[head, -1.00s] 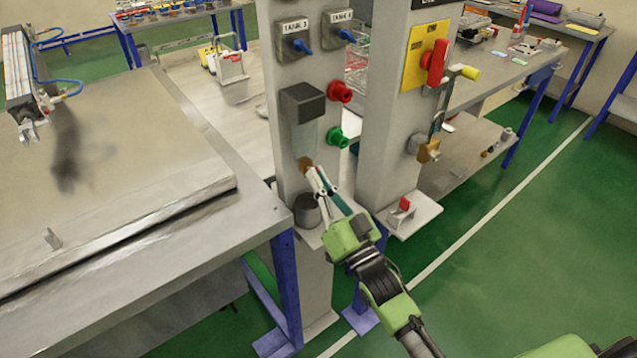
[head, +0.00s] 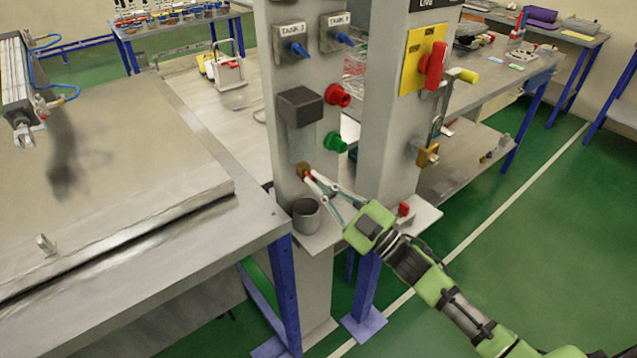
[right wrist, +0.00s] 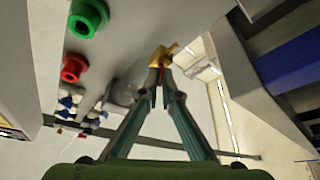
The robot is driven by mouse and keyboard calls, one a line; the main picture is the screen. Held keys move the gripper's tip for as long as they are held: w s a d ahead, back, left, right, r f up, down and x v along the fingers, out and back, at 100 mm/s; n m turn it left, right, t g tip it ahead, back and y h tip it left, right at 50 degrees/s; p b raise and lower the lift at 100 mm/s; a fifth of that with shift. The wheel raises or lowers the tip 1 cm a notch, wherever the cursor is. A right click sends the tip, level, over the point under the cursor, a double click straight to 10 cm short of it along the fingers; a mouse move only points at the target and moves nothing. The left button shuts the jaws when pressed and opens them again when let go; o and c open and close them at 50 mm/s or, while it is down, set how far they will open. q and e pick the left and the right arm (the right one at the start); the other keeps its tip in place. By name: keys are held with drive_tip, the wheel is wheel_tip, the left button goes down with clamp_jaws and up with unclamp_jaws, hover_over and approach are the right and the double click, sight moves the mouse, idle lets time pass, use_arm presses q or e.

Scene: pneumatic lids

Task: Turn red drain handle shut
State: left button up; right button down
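A small brass drain valve (head: 303,169) sits low on the front of the nearer grey post (head: 284,145), and shows at the top middle of the right wrist view (right wrist: 163,54). Its red handle (head: 310,175) is small and mostly hidden by my fingers; a bit of red shows between the tips in the right wrist view (right wrist: 160,90). My right gripper (head: 311,178) reaches in from the lower right. Its tips are drawn close together on either side of the red handle and appear shut on it. My left gripper is out of view.
A grey cup (head: 306,215) stands on a small shelf below the valve. A dark box (head: 300,106), red button (head: 337,95) and green button (head: 335,142) stick out above. A second post (head: 385,150) with a red switch (head: 433,66) is close right.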

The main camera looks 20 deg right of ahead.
drive_tip(key=shift+r+n+g+y, duration=0.1)
drive_tip(key=shift+n+g+y, duration=0.3)
drive_tip(key=shift+n, duration=1)
drive_tip(key=c, duration=2.3)
unclamp_jaws()
drive_tip(key=shift+s+d+f, duration=0.25)
drive_tip(key=shift+s, duration=0.05)
drive_tip(key=v, duration=1.1)
drive_tip(key=shift+d+r, duration=0.1)
drive_tip(key=shift+r, duration=0.15)
